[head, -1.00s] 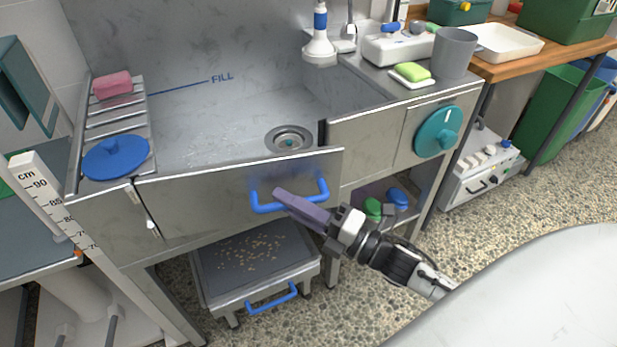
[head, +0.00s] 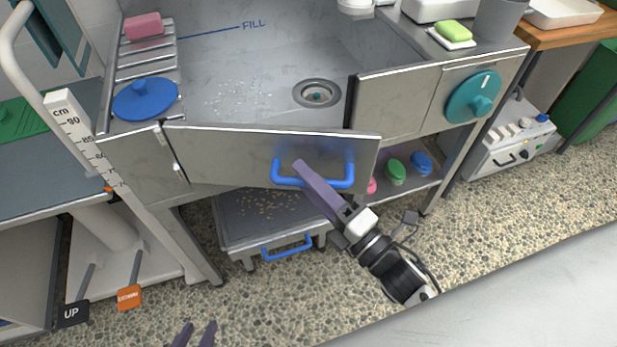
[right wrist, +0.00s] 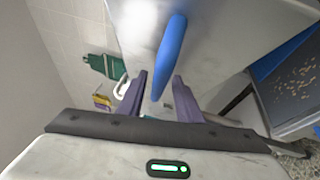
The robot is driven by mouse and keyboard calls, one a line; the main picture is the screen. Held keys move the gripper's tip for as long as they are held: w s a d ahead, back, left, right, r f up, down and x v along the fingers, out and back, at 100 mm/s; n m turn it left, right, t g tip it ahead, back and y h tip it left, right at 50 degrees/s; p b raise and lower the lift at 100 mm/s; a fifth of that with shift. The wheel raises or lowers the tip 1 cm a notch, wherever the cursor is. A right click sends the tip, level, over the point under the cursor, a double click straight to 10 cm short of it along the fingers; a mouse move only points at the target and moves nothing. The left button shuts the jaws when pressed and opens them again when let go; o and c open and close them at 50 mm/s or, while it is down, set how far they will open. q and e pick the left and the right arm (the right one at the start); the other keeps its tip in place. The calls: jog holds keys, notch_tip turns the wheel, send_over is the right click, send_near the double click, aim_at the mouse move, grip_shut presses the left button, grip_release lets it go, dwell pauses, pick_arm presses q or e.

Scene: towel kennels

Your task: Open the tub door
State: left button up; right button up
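The tub door (head: 230,160) is a steel panel hinged at its left end. In the head view it stands ajar, its right edge swung out from the tub front. Its blue bar handle (head: 318,186) is on the right half. In the right wrist view the handle (right wrist: 170,55) runs between the two purple fingers (right wrist: 160,88), which stand apart with a gap visible. Firm contact cannot be told. My left gripper (head: 196,334) shows only purple fingertips, apart and empty, at the bottom edge.
A teal dial (head: 473,97) is on the panel right of the doorway. A step drawer with a blue handle (head: 288,247) sits beneath the door. The speckled floor in front is partly clear.

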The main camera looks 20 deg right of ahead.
jog(key=shift+r, duration=0.1)
jog(key=v, duration=1)
jog(key=shift+s+b, duration=0.2)
jog(key=shift+b, duration=0.15)
